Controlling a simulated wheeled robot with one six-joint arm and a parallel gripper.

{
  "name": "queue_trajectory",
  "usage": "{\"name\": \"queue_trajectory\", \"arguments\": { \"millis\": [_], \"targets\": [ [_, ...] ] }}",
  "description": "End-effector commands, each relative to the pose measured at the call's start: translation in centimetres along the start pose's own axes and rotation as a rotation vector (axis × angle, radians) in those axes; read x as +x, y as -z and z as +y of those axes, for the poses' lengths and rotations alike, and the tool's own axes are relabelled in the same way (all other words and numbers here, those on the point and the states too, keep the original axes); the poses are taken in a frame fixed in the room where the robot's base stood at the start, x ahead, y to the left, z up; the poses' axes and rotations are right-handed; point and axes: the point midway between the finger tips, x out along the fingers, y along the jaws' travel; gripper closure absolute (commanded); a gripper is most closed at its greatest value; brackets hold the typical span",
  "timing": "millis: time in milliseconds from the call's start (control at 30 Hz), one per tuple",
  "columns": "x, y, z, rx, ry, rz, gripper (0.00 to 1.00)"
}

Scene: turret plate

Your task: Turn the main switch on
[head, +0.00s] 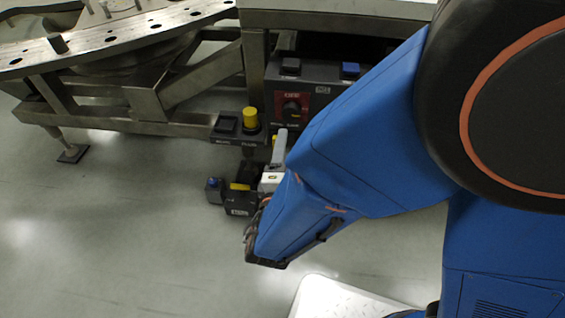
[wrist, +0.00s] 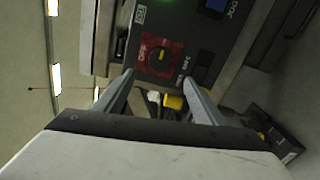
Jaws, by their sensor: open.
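The main switch is a black rotary knob on a red plate marked OFF, on the front of a dark control box. It shows in the head view (head: 292,106) and the wrist view (wrist: 159,56). The knob bears a yellow mark; I cannot tell its exact setting. My gripper (head: 280,140) is just below the switch in the head view, partly hidden by my blue arm. In the wrist view my gripper (wrist: 160,90) is open and empty, its two grey fingers spread and pointing towards the switch plate. I see no contact with the knob.
The box carries a black cap (head: 291,66) and a blue button (head: 350,70). A yellow knob (head: 250,117) stands on a small box at left. A lower dark unit (head: 240,204) is beside my gripper. The metal turret plate (head: 110,38) is at upper left. Floor at lower left is clear.

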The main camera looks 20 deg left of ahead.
Motion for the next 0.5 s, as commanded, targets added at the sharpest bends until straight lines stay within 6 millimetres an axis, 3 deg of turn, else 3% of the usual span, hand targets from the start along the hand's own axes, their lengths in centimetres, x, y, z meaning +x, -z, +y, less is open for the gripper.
{"name": "queue_trajectory", "arguments": {
  "millis": [200,500],
  "targets": [
    [-2.7,0.0,0.0,0.0,0.0,0.002,0.37],
    [-4.1,0.0,0.0,0.0,0.0,0.0,0.37]
  ]
}}
